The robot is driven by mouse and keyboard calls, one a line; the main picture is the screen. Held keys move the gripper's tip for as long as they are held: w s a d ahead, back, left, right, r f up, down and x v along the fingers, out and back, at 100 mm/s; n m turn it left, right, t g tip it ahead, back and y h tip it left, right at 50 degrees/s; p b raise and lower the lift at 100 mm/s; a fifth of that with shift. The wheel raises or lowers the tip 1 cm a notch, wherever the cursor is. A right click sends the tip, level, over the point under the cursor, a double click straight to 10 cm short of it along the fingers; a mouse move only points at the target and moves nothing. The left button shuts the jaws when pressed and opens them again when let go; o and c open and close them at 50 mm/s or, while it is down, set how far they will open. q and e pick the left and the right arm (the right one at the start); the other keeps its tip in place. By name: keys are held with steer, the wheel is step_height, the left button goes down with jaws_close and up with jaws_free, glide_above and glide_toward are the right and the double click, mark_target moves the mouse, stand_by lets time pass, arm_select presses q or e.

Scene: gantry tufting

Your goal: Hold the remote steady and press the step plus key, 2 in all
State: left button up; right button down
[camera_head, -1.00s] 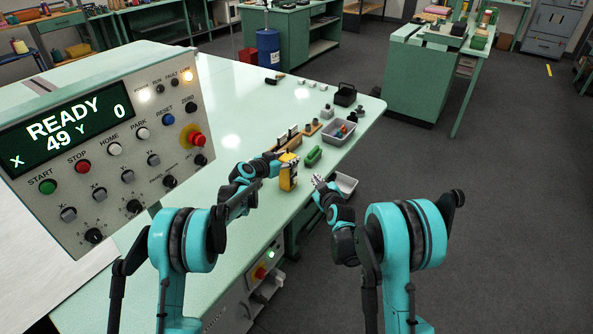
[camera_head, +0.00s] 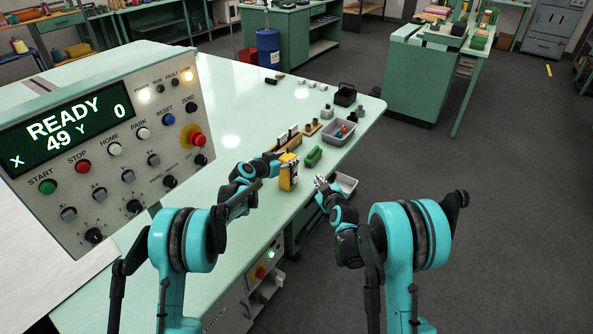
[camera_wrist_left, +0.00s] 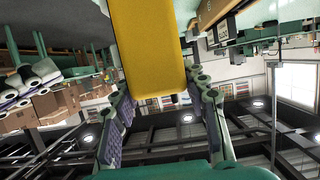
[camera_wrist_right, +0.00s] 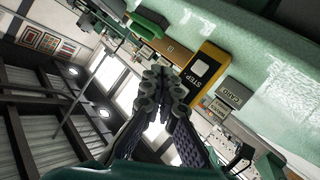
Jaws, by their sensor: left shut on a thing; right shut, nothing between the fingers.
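The yellow remote (camera_head: 288,175) stands upright above the pale green bench near its front edge, held in my left gripper (camera_head: 281,160). In the left wrist view the remote (camera_wrist_left: 148,45) fills the space between the two fingers (camera_wrist_left: 160,100). My right gripper (camera_head: 321,184) is shut and empty, to the right of the remote and apart from it. In the right wrist view the closed fingertips (camera_wrist_right: 165,88) are beside the remote's face (camera_wrist_right: 205,72), which shows a pale key and a black panel lettered STEP. Which sign follows the lettering is not clear.
The control panel (camera_head: 105,140) at left reads READY, X 49, Y 0. Floor is open at right.

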mark_target(295, 169)
steer(key=shift+s+d, duration=0.85)
steer(key=shift+d, duration=0.3)
steer(key=shift+a, duration=0.1)
steer(key=w+a, duration=0.5)
steer(key=a, duration=0.2)
steer(key=shift+w, duration=0.15)
stand_by(0.7)
steer(key=shift+w+a, duration=0.2)
steer(key=shift+a, duration=0.15)
steer(key=shift+w+a, duration=0.3)
steer(key=shift+a, duration=0.1)
stand_by(0.8)
stand_by(0.3)
steer(key=shift+s+d, duration=0.55)
steer(key=shift+d, duration=0.2)
